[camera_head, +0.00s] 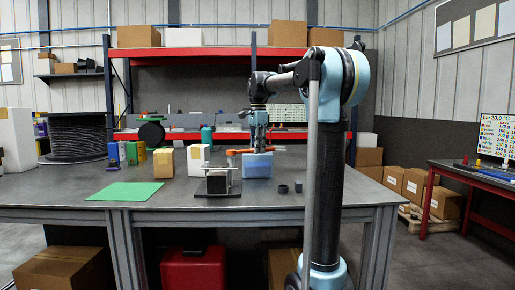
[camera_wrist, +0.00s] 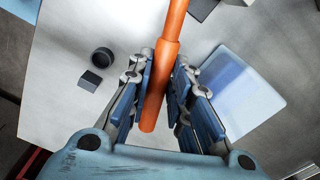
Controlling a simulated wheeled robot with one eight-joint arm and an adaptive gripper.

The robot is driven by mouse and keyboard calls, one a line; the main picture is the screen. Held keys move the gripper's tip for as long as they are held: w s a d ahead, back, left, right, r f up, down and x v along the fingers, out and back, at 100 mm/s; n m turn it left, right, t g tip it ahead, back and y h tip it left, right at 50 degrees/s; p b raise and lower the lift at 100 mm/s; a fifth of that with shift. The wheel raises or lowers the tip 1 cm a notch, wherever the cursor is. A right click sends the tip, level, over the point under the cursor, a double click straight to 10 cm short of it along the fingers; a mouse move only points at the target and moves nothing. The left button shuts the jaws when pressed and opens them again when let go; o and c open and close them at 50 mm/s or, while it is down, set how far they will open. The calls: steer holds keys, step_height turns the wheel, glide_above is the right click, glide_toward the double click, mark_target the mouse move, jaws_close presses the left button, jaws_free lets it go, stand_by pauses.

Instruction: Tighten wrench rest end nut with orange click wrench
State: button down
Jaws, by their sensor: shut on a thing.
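My gripper (camera_head: 258,143) is over the work table, fingers pointing down, at the blue block (camera_head: 257,166). In the wrist view, my gripper (camera_wrist: 160,80) is shut on the orange click wrench (camera_wrist: 168,45), its handle between the blue finger pads. In the head view, the orange wrench (camera_head: 231,153) lies roughly level, its left part reaching toward the small dark frame with a light top plate (camera_head: 217,183). Whether the wrench touches the frame or the block cannot be told. No end nut can be made out. The blue block also shows in the wrist view (camera_wrist: 245,95).
A black ring (camera_head: 283,188) and a small dark cube (camera_head: 298,187) stand right of the frame. A green mat (camera_head: 126,191) lies at front left. A tan box (camera_head: 163,163), a white box (camera_head: 198,160) and a cable spool (camera_head: 77,137) stand left. The table's front right is clear.

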steer(key=shift+f, duration=0.6)
steer(key=shift+s, duration=0.1)
stand_by(0.3)
